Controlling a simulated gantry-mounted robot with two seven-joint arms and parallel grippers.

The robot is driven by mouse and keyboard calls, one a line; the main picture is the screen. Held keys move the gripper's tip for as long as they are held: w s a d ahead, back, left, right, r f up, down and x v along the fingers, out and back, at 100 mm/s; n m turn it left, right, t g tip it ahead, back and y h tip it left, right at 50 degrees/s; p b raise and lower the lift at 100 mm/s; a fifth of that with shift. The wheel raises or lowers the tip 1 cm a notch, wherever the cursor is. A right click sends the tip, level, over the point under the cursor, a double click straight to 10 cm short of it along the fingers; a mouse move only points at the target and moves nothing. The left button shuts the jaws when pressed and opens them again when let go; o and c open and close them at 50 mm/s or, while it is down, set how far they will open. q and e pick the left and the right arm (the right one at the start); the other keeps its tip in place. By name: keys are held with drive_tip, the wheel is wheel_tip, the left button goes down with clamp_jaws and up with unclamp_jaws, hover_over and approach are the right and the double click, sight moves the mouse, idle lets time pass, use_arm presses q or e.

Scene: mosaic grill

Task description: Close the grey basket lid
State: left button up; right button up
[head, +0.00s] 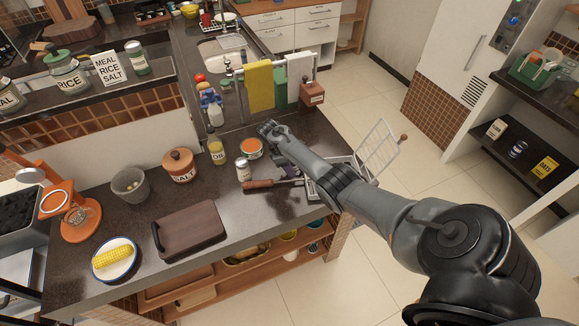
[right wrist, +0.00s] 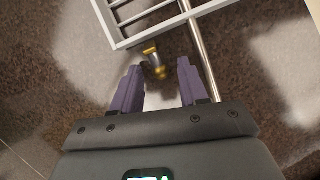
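The grey wire basket (head: 322,188) lies on the dark counter near its right end, partly hidden behind my right arm. Its grid lid (head: 379,147) stands open and tilted up, leaning out past the counter edge, with a wooden knob (head: 403,138) at its top corner. A wooden handle (head: 258,184) points left from the basket. My right gripper (right wrist: 160,82) is open and empty in the right wrist view. A pale grid frame (right wrist: 150,18) and a metal rod (right wrist: 200,50) are just beyond its fingers. My left gripper is not in view.
A salt shaker (head: 243,169), an orange-labelled tin (head: 251,148) and an oil bottle (head: 217,151) stand left of the basket. A brown cutting board (head: 190,229) and a corn plate (head: 115,258) lie farther left. Open floor is to the right.

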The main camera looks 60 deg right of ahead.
drive_tip(key=shift+r, duration=0.15)
drive_tip(key=v, duration=1)
drive_tip(key=shift+w+r, duration=0.2)
drive_tip(key=shift+r, duration=0.05)
